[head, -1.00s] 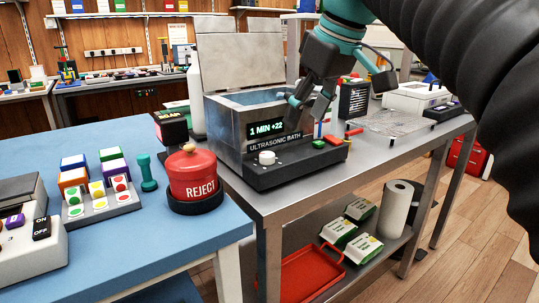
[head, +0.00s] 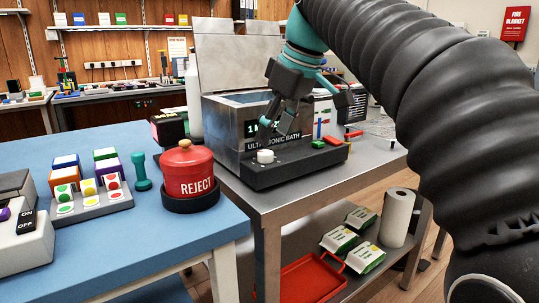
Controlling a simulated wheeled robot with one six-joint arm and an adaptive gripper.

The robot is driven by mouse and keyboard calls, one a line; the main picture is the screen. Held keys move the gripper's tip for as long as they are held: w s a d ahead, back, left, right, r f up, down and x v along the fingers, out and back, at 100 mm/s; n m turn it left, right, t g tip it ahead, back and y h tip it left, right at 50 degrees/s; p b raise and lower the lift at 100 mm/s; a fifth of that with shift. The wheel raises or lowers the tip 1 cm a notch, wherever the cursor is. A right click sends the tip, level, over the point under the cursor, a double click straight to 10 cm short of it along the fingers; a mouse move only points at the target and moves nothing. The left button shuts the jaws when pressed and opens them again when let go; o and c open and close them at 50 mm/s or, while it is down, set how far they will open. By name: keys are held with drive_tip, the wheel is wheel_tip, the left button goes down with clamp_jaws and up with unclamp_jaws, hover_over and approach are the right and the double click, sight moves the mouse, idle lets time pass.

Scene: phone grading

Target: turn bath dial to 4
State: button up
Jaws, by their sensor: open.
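The ultrasonic bath (head: 228,130) is a steel tank with its lid raised, on the metal bench. Its white dial (head: 265,156) sits on the dark front ledge, below the display (head: 251,128). The dial's marks are too small to read. My gripper (head: 283,133) is open and empty, pointing down above and a little right of the dial, in front of the tank. It appears apart from the dial. It hides much of the display and part of the label.
A green button (head: 318,144) and a red one (head: 333,140) sit on the ledge right of the dial. The red REJECT bin (head: 188,172) stands on the blue table (head: 150,226) at left. A red tray (head: 300,280) and a paper roll (head: 397,217) are on the lower shelf.

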sight(267, 152)
drive_tip(key=shift+b+x, duration=0.5)
drive_tip(key=shift+x, duration=1.8)
drive_tip(key=c, duration=1.1)
drive_tip(key=shift+d, duration=0.1)
